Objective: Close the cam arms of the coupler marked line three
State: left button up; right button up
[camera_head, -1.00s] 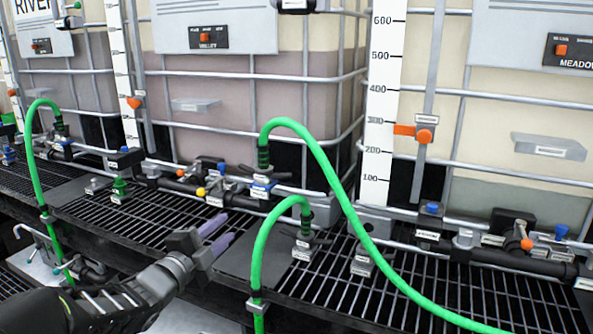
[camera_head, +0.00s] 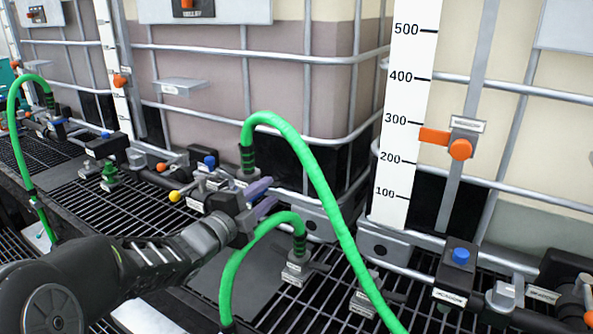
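My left gripper (camera_head: 268,194) reaches in from the left, its two purple fingers parted with nothing seen between them. The long green hose (camera_head: 310,165) ends in a dark ribbed coupler (camera_head: 247,158) just above and behind the fingers; its lower part and arms are partly hidden by the gripper. The shorter green hose (camera_head: 232,272) ends in another coupler (camera_head: 299,243) to the right of and below the fingers, with dark arms spread at its base. The small tags are too small to read, so I cannot tell which coupler is line three. My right gripper is out of view.
A dark grating (camera_head: 330,290) runs along the front. Caged totes stand behind it, with a white level scale (camera_head: 402,120) and an orange pointer (camera_head: 460,149). A yellow-knobbed valve (camera_head: 175,196) lies left of the gripper. The long hose crosses the space on its right.

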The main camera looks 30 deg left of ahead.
pick_arm(q)
jog(key=shift+s, duration=0.15)
jog(key=w, duration=0.8)
jog(key=shift+p, duration=0.35)
jog(key=shift+c, duration=0.4)
grip_shut()
